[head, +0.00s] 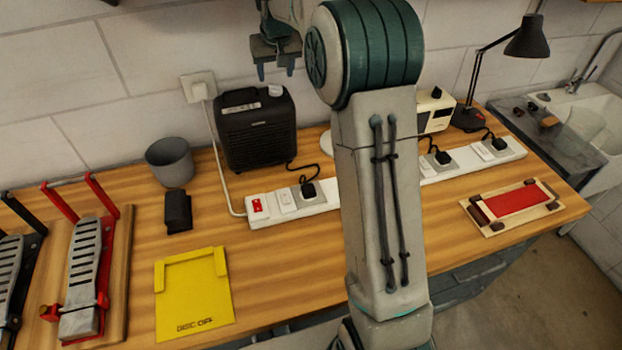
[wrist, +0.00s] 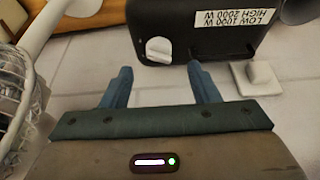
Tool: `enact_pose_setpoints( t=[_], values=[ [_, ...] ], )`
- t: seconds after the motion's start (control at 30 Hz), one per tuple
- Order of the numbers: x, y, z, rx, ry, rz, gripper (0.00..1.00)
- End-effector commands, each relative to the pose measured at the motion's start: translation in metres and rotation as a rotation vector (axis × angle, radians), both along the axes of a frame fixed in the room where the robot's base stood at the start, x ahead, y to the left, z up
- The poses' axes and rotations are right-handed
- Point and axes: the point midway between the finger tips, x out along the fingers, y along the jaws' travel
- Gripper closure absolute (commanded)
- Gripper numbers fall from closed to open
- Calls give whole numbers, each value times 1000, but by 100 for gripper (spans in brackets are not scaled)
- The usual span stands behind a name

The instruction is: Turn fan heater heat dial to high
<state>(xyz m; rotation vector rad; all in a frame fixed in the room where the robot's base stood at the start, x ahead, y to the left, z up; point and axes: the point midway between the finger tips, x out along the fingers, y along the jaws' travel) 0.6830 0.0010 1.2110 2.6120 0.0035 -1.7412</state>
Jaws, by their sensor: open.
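The black fan heater (head: 256,138) stands upright on the bench against the wall. Its white heat dial (head: 275,91) sits on the top, and in the wrist view the dial (wrist: 159,50) appears on the dark top face. A label (wrist: 235,19) there reads LOW 1000 W and HIGH 2000 W, upside down. My gripper (head: 276,71) is above the heater, fingers pointing down. In the wrist view my gripper (wrist: 160,72) is open and empty, with the dial lined up between and beyond the fingertips, not touched. I cannot tell the dial's setting.
A power strip (head: 320,202) runs along the bench, with a wall plug (head: 199,91) behind. A grey cup (head: 169,162) and dark block (head: 178,211) stand left of the heater.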

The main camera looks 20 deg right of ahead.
Motion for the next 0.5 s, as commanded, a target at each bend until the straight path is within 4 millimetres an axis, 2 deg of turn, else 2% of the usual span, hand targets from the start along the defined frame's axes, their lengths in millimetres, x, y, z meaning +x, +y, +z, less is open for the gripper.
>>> enact_pose_setpoints(
  t=[0.1,0.5],
  values=[
    [-12,0,17,-1,0,-1,45],
    [-88,2,0,-10,31,-1,45]
  ],
)
